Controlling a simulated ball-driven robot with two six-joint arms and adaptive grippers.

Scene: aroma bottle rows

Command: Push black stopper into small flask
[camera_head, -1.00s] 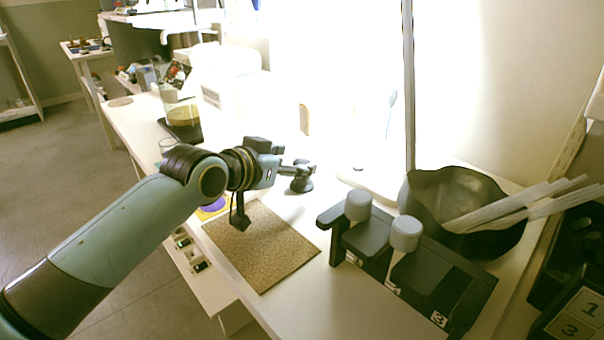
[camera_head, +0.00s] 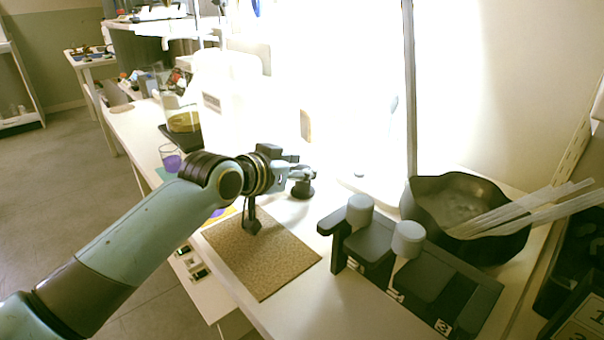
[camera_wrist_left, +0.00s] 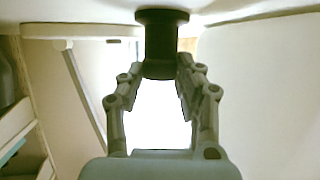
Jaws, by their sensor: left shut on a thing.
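The black stopper (camera_wrist_left: 161,42) shows in the left wrist view between my left fingertips, with its wide flange at the top of the picture. In the head view the dark stopper (camera_head: 304,190) is at the end of my left gripper (camera_head: 298,174), low over or on the white table. My left gripper (camera_wrist_left: 162,72) is shut on it; the fingers partly cover it. A small glass vessel with purple liquid (camera_head: 171,160) stands left of my arm; I cannot tell whether it is the small flask. My right gripper is not in view.
A cork mat (camera_head: 270,262) lies in front of my gripper. A black holder (camera_head: 465,300) with grey-capped items and a dark bowl (camera_head: 425,205) with white rods stand to the right. A beaker with amber liquid (camera_head: 183,122) stands at the back left. A thin pole (camera_head: 410,90) rises behind.

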